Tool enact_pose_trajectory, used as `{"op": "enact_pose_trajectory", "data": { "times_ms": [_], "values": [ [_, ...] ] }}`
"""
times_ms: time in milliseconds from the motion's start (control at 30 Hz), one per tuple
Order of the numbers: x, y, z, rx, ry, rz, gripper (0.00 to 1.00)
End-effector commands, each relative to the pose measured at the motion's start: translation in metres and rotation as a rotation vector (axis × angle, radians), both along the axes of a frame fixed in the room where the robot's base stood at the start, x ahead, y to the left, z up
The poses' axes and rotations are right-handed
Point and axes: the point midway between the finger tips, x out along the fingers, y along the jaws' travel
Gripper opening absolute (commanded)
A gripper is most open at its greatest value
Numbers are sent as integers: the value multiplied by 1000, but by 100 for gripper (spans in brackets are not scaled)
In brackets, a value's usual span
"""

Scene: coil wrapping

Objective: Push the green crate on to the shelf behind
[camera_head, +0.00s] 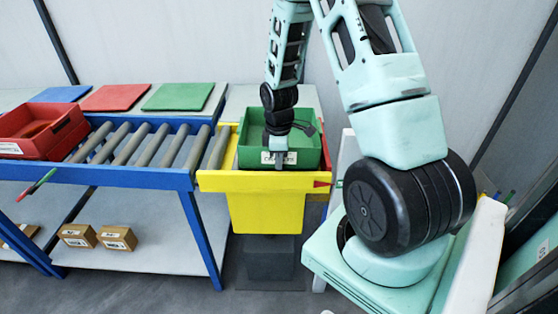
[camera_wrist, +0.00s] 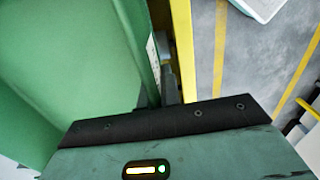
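The green crate (camera_head: 308,150) sits on the yellow stand (camera_head: 265,205), with its white label facing front. In the wrist view the crate's green wall (camera_wrist: 85,60) fills the left side. My gripper (camera_head: 279,162) points down at the middle of the crate's front wall, over the label, on the near side. Its fingers look closed together in a narrow shape, with nothing held, and they show beside the front wall in the wrist view (camera_wrist: 172,88). I cannot tell whether they touch the wall. The pale shelf (camera_head: 240,97) lies behind the crate, partly hidden by my arm.
A blue-framed roller conveyor (camera_head: 150,145) stands left of the yellow stand, with a red crate (camera_head: 45,130) on it. Blue, red and green (camera_head: 180,97) mats lie on the shelf's left part. Small cardboard boxes (camera_head: 117,237) sit below. The shelf directly behind the green crate looks clear.

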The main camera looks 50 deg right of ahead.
Motion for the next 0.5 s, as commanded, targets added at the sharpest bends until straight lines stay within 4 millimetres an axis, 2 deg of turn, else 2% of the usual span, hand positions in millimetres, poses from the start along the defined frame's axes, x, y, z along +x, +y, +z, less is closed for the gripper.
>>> {"op": "enact_pose_trajectory", "data": {
  "times_ms": [500],
  "values": [
    [23,-25,1,0,-1,-1,0]
  ]
}}
